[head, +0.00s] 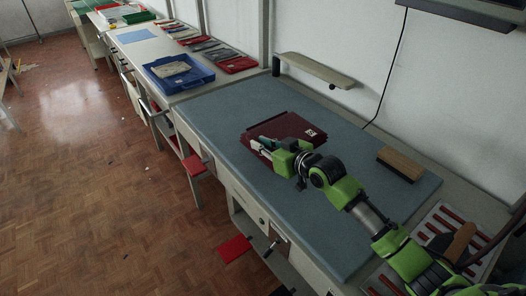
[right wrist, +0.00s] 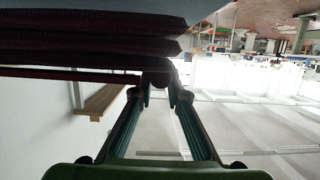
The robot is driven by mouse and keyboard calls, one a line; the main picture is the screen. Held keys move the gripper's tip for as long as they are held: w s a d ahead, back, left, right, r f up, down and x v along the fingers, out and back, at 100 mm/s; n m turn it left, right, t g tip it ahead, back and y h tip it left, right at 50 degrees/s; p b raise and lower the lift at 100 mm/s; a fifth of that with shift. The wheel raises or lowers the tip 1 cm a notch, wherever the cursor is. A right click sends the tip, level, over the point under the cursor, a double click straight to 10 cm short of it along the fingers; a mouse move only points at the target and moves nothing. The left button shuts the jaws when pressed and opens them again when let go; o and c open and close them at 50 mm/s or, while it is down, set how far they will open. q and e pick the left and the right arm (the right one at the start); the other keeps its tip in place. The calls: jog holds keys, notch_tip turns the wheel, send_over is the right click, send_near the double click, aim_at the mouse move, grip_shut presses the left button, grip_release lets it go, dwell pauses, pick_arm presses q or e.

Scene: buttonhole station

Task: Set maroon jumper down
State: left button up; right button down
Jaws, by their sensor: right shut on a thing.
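The maroon jumper (head: 296,128) is folded into a flat, layered bundle with a small pale label near its right end. It is on the blue-grey mat (head: 225,112) of the worktable, at or very close to the surface. My right gripper (head: 262,145) reaches over it from the right, fingers at the jumper's near left part. In the right wrist view, the stacked folds of the jumper (right wrist: 90,40) fill the upper left, and the gripper (right wrist: 160,82) is shut on an edge of the cloth. My left gripper is not in view.
A wooden block or brush (head: 400,164) lies on the mat's right end. A blue tray (head: 208,76) with pale cloth stands beyond the mat's far left. A padded arm (head: 315,70) overhangs the back edge. The mat around the jumper is clear.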

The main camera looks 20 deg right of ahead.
notch_tip(320, 180, down, 2)
jog(key=shift+s+d+f+p, duration=0.15)
jog(key=shift+f+p, duration=0.1)
jog(key=shift+p, duration=0.1)
jog(key=shift+f, duration=0.4)
jog(key=c, duration=2)
grip_release()
jog(key=shift+s+r+p, duration=0.1)
jog(key=shift+s+p, duration=0.1)
jog(key=shift+p, duration=0.1)
jog(key=p+v, duration=0.7)
jog(key=v, duration=0.3)
jog(key=shift+s+d+r+p, duration=0.1)
jog(key=shift+s+d+p, duration=0.05)
jog(key=shift+s+p, duration=0.2)
jog(key=shift+s+d, duration=0.15)
jog(key=shift+s, duration=0.25)
